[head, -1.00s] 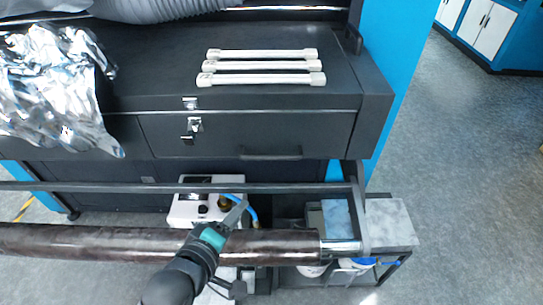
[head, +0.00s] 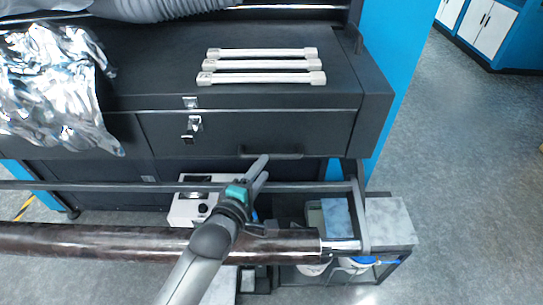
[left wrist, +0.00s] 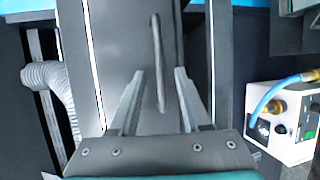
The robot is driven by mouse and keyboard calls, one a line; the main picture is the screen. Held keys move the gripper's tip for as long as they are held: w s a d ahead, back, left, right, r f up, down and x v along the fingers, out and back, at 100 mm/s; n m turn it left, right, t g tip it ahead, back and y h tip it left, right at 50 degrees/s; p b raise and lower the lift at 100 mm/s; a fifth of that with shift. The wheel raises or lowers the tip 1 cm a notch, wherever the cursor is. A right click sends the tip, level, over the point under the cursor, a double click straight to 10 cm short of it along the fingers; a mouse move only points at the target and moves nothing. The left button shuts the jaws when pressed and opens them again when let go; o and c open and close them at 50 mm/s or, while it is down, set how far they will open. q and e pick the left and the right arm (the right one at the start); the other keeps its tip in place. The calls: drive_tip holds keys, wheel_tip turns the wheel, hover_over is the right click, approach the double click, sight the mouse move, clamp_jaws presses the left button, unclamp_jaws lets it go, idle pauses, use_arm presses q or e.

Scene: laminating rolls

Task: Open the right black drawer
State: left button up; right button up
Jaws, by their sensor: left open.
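The right black drawer (head: 320,133) is shut, at the centre of the dark cabinet in the head view. Its bar handle (head: 271,153) runs along the lower part of its front, and a latch (head: 193,124) sits at its upper left. My right gripper is not in view.
A dark horizontal roll (head: 100,240) and a thin metal bar (head: 120,186) cross in front of the cabinet. A white box (head: 192,209) with a blue hose stands below. Crumpled foil (head: 55,85) and white rods (head: 262,65) lie on the cabinet top.

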sight(272, 157)
use_arm(q)
drive_tip(key=x, duration=0.6)
drive_tip(key=shift+w+d+f, duration=0.1)
drive_tip(key=shift+w, duration=0.1)
drive_tip(key=shift+c, duration=0.2)
clamp_jaws()
idle(1.1)
